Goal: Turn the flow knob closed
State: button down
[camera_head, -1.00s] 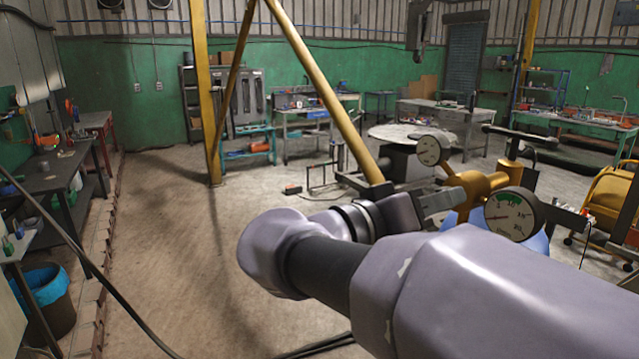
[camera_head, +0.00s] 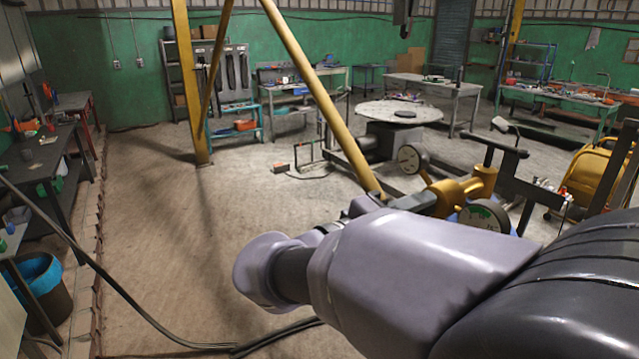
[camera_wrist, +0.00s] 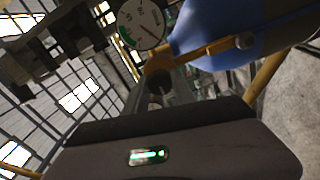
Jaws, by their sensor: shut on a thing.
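The brass regulator (camera_head: 472,187) carries two round dial gauges, one on the left (camera_head: 412,158) and one at the front (camera_head: 485,216), the front one partly covered by my arm. In the wrist view the brass body (camera_wrist: 160,62) and one gauge (camera_wrist: 141,22) sit just beyond my jaws. My gripper (camera_head: 418,202) reaches the regulator's near left side. In the wrist view my gripper (camera_wrist: 160,90) is shut around a dark knob-like part (camera_wrist: 158,83) in front of the brass body. The knob is mostly hidden by the jaws and shadow, so its angle cannot be told.
A blue cylinder (camera_wrist: 215,38) stands behind the regulator. A black T-shaped handle (camera_head: 492,145) rises beside it. A yellow slanted post (camera_head: 315,90) passes behind my gripper. A round table (camera_head: 385,112) stands beyond. The floor at left is open, with cables (camera_head: 200,345) across it.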

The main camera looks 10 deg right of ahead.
jog(key=shift+n, duration=0.3)
dwell(0.4)
jog(key=c, duration=1.1)
grip_release()
jog(key=shift+o, duration=0.2)
jog(key=p+v, duration=0.4)
jog(key=v, duration=1.3)
jog(key=shift+a, duration=0.2)
jog(key=shift+s+d, duration=0.1)
jog(key=shift+s, duration=0.05)
